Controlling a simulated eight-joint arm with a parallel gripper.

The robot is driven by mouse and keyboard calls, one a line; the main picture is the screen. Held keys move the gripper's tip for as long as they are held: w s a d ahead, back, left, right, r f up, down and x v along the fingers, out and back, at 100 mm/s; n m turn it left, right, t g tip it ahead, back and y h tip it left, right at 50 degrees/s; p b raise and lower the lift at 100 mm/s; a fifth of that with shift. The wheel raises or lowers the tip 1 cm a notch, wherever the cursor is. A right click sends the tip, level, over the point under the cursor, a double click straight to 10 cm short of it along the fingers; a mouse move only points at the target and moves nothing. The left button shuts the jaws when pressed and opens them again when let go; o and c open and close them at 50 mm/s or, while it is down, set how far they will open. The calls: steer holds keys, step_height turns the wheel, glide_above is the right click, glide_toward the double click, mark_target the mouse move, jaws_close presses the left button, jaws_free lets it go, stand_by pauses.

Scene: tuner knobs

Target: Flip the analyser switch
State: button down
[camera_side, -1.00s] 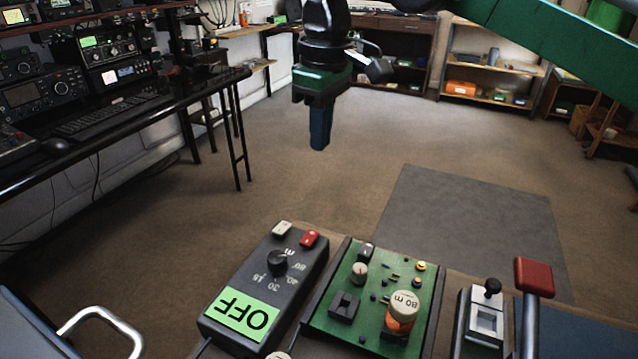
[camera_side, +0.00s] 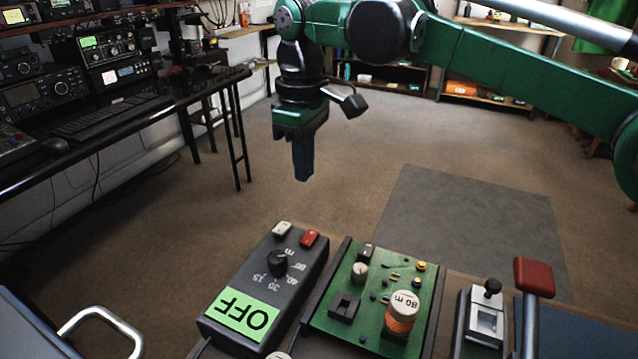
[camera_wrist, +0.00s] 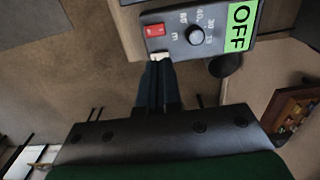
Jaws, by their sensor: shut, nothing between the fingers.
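The analyser (camera_side: 263,281) is a dark grey box with a green screen (camera_side: 243,313) reading OFF, a black knob (camera_side: 278,263), a white switch (camera_side: 282,229) and a red switch (camera_side: 310,238) at its far end. My gripper (camera_side: 302,178) is shut and empty, pointing down above and beyond the far end of the box. In the wrist view, the blue fingertips (camera_wrist: 159,66) appear together just below the white switch (camera_wrist: 159,57) in the picture, with the red switch (camera_wrist: 155,30) beside it. The wrist view does not show clearly whether they touch; the side view shows them apart.
Right of the analyser is a green circuit board (camera_side: 330,317) with a coil marked 80 m (camera_side: 402,312). Further right are a metal device with a black knob (camera_side: 487,315) and a red-handled lever (camera_side: 534,277). A metal handle (camera_side: 100,320) is at the lower left.

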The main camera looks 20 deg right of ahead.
mark_target(311, 234)
step_height(311, 234, down, 12)
steer(key=shift+r, duration=0.2)
stand_by(0.4)
steer(key=shift+s+a+f, duration=0.15)
steer(key=shift+f, duration=0.3)
steer(key=shift+w+d+r, duration=0.15)
steer(key=shift+w+d, duration=0.55)
steer(key=shift+d, duration=0.05)
step_height(311, 234, up, 14)
steer(key=shift+s+a+r, duration=0.25)
steer(key=shift+s+a, duration=0.1)
steer(key=shift+a, duration=0.05)
